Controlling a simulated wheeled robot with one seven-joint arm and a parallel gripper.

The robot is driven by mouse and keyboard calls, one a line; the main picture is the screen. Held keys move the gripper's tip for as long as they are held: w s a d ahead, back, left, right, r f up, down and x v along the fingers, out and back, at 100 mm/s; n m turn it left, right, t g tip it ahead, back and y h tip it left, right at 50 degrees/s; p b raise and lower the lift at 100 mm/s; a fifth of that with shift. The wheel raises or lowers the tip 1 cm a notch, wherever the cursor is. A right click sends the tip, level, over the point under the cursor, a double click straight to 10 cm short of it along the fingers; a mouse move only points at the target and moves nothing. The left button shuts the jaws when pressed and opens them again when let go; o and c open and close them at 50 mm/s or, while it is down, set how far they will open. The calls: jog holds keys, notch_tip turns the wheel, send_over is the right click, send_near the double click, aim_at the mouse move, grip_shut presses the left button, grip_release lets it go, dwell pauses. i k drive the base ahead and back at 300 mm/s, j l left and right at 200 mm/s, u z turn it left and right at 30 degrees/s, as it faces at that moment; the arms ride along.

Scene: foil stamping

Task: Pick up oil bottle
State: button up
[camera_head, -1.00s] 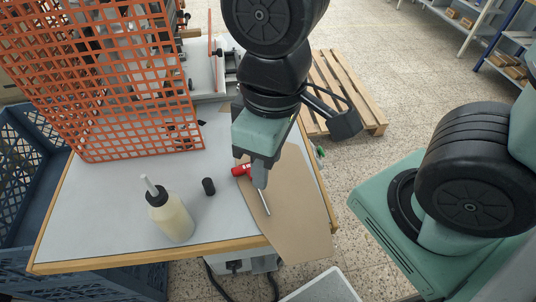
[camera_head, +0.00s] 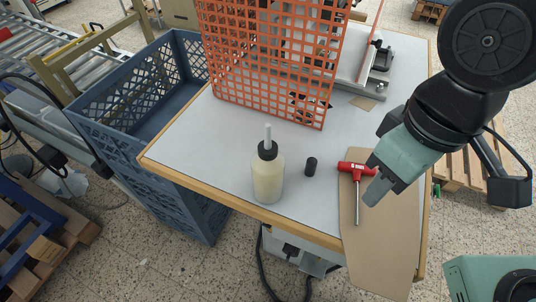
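The oil bottle (camera_head: 268,178) stands upright near the front edge of the table, in the middle of the view. It has a pale yellowish body, a black cap and a white nozzle pointing up. My gripper (camera_head: 374,196) is to the right of the bottle, pointing down and left above the brown board, apart from the bottle. Its fingers show close together from the side, and I cannot tell whether there is a gap between them.
A red-handled tool (camera_head: 357,170) and a small black cylinder (camera_head: 311,167) lie between bottle and gripper. A brown board (camera_head: 385,245) overhangs the table (camera_head: 205,150) front. An orange mesh guard (camera_head: 270,60) stands behind the bottle. A blue crate (camera_head: 190,185) is at left.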

aim_at(267, 163)
jog(key=u, duration=0.75)
jog(key=k+j+u, duration=0.1)
jog(key=k, duration=0.25)
jog(key=k+j+z, duration=0.15)
jog(key=j, duration=0.25)
jog(key=k+j+z, duration=0.1)
jog(key=k+j, duration=0.15)
jog(key=k+j+z, duration=0.15)
jog(key=j, duration=0.3)
jog(key=i+j, duration=0.3)
jog(key=j, duration=0.25)
